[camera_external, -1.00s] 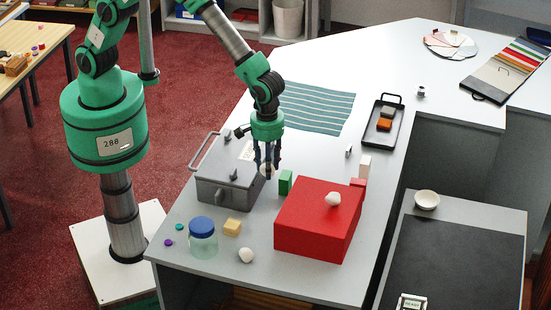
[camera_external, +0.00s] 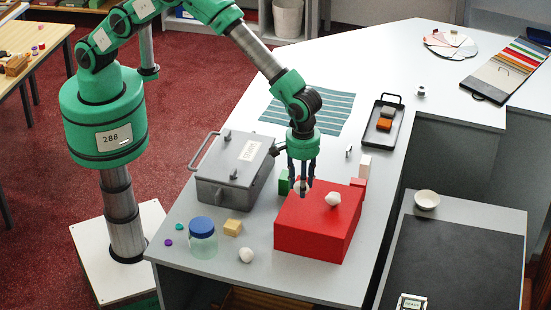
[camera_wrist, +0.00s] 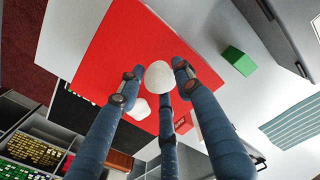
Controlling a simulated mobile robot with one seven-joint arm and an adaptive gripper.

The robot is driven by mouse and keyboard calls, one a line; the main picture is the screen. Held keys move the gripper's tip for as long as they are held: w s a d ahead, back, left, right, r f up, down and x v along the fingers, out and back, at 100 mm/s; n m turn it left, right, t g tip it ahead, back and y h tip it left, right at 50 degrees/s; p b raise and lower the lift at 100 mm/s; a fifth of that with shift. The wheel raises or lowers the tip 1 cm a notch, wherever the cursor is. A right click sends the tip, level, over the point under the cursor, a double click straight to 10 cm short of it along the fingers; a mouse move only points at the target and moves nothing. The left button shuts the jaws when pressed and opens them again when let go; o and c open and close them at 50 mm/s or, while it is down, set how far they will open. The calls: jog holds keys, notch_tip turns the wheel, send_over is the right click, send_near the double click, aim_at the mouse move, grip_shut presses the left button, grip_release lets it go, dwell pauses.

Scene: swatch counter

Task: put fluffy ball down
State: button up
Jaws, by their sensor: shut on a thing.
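My gripper (camera_external: 301,188) is shut on a white fluffy ball (camera_wrist: 158,76), which shows between its fingers in the wrist view. In the external view the fingers mostly hide the ball, and the gripper is over the back left part of the red box (camera_external: 309,247). A second white lump (camera_external: 333,198) lies on top of the red box, and also shows in the wrist view (camera_wrist: 139,110). I cannot tell how far the held ball is above the box. A third white lump (camera_external: 246,255) lies on the counter in front.
A grey lidded case (camera_external: 231,170) stands left of my gripper, and a green block (camera_external: 284,183) stands close beside the red box. A blue-lidded jar (camera_external: 202,238) and a yellow block (camera_external: 232,227) are at the front left. A black tray (camera_external: 381,129) is behind right.

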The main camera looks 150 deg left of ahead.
aim_at(309, 206)
jog(key=shift+w+a+f, duration=0.1)
jog(key=shift+w+a, duration=0.25)
jog(key=shift+w, duration=0.3)
jog(key=shift+w+a, duration=0.3)
jog(key=shift+w, duration=0.3)
jog(key=shift+f, duration=0.1)
jog(key=shift+f+p, duration=0.65)
jog(key=shift+f, duration=1)
jog(key=shift+f, duration=0.15)
jog(key=o, duration=0.7)
jog(key=shift+o, duration=0.2)
notch_tip(309, 206, up, 12)
jog(key=b, duration=0.2)
